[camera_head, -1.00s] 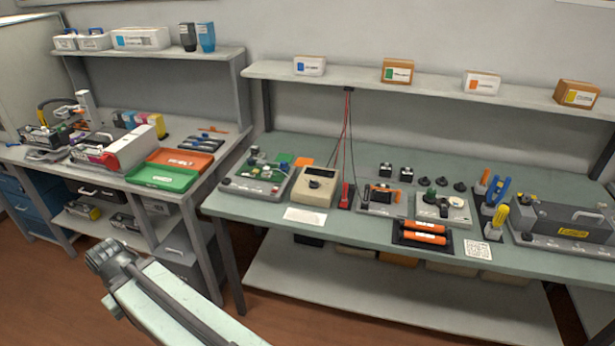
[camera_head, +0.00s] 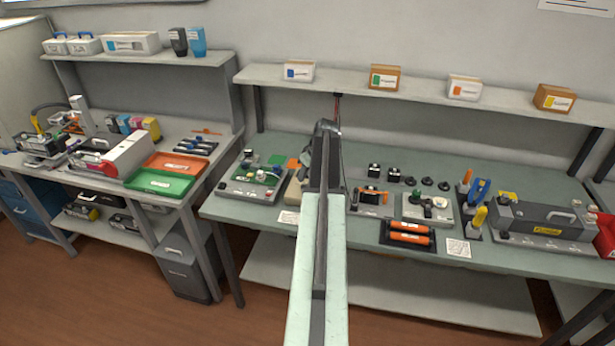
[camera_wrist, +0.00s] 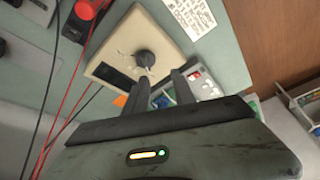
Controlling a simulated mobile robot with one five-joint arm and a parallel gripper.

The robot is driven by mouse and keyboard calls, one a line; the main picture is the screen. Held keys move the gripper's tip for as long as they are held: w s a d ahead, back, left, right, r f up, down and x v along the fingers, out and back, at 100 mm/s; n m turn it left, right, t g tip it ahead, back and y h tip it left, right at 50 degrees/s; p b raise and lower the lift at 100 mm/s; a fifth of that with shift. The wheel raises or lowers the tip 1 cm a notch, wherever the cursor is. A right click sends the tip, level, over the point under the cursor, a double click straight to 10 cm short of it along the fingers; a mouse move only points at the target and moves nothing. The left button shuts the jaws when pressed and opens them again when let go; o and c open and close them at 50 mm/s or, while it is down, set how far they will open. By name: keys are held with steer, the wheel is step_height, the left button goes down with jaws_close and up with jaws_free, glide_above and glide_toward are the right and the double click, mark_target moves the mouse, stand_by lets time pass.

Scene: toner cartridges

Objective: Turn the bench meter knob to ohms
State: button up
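The bench meter is a beige box (camera_wrist: 118,50) with a dark display and a round black knob (camera_wrist: 146,58) in the wrist view. In the head view my arm covers most of the meter, and only a beige sliver (camera_head: 294,190) shows at its left. My gripper (camera_wrist: 160,82) has its two dark fingers apart, with nothing seen between them. In the wrist view the fingertips lie just below the knob; I see no contact. The gripper's fingers are hidden in the head view. The knob's setting is too small to read.
Red and black leads (camera_wrist: 66,85) hang beside the meter in the wrist view. A printed card (camera_wrist: 190,14) lies next to it. In the head view a green circuit board fixture (camera_head: 255,180) stands left of the meter, with several fixtures to the right.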

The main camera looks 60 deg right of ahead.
steer(key=d+f+b, duration=0.1)
steer(key=f+b, duration=0.1)
steer(key=d+f+b, duration=0.1)
steer(key=f+b, duration=0.1)
steer(key=b, duration=0.1)
steer(key=d+f+b, duration=0.1)
steer(key=f+b, duration=0.1)
steer(key=f, duration=0.1)
steer(key=shift+w+b, duration=0.3)
steer(key=shift+w, duration=0.05)
steer(key=shift+r, duration=0.1)
